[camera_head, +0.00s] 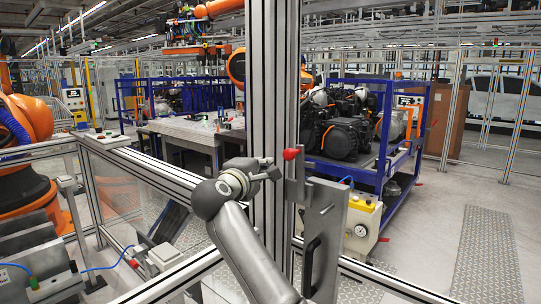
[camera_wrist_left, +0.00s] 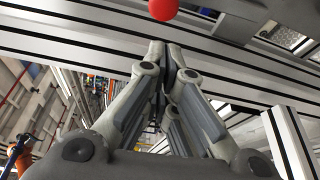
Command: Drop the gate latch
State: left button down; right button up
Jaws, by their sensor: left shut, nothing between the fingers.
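The gate latch (camera_head: 300,188) is a grey metal piece mounted beside a tall aluminium post, with a red ball knob (camera_head: 291,154) at its top. The same red knob (camera_wrist_left: 163,9) shows at the top edge of the left wrist view. My left gripper (camera_head: 274,168) is shut and empty. Its fingertips lie just left of and slightly below the knob in the head view. In the wrist view the closed fingertips (camera_wrist_left: 165,52) point toward the post, below the knob in the picture; I cannot tell whether they touch anything. My right gripper is not in view.
The post (camera_head: 272,80) stands directly behind my left gripper. A grey panel with a black handle (camera_head: 312,265) hangs below the latch. A yellow-topped box with a gauge (camera_head: 362,222) stands right of it. A blue rack (camera_head: 380,95) holds engines behind. Floor at right is clear.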

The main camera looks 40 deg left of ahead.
pick_arm(q)
jog(key=p+x, duration=0.2)
jog(key=x, duration=0.4)
jog(key=shift+w+a, duration=0.1)
jog(key=shift+w, duration=0.1)
